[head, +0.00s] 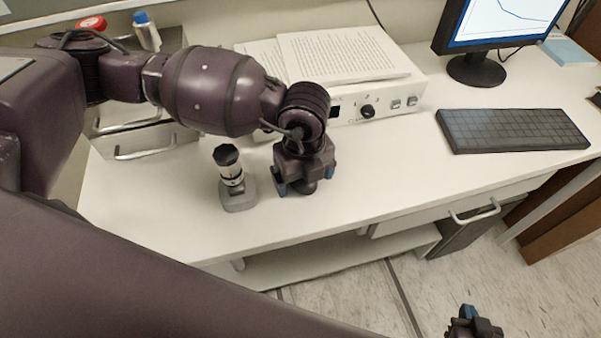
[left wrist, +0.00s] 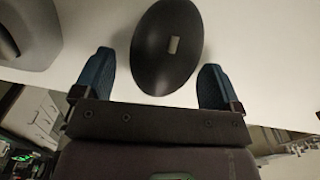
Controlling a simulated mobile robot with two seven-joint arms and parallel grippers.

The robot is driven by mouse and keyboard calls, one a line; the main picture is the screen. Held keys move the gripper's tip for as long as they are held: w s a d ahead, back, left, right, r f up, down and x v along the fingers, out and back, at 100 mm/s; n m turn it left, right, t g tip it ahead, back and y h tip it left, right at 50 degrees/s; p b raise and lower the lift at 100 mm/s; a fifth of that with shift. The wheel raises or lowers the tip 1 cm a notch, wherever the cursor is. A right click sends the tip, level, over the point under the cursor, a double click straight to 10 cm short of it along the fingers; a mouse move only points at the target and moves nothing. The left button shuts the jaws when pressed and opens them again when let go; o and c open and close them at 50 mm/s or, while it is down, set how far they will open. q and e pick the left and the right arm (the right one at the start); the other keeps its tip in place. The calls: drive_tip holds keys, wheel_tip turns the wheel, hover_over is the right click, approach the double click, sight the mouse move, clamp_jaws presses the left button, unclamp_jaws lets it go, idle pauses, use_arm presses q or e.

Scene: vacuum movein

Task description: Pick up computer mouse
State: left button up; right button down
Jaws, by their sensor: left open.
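The computer mouse (left wrist: 168,40) is a black oval with a small pale wheel, lying on the white desk in the left wrist view. My left gripper (left wrist: 156,62) is open, with one blue finger on each side of the mouse's near part and gaps on both sides. In the head view my left gripper (head: 305,181) points down close to the desk, and it mostly hides the mouse. My right gripper (head: 472,321) shows only partly at the bottom edge, over the floor, away from the desk.
A small grey device with a black knob (head: 234,184) stands just left of my left gripper. Behind it is a white instrument (head: 385,104) with papers (head: 340,55) on top. A keyboard (head: 513,131) and monitor (head: 497,25) are at right. The desk between is clear.

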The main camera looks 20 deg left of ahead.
use_arm(q)
drive_tip(key=shift+f, duration=0.1)
drive_tip(key=c, duration=1)
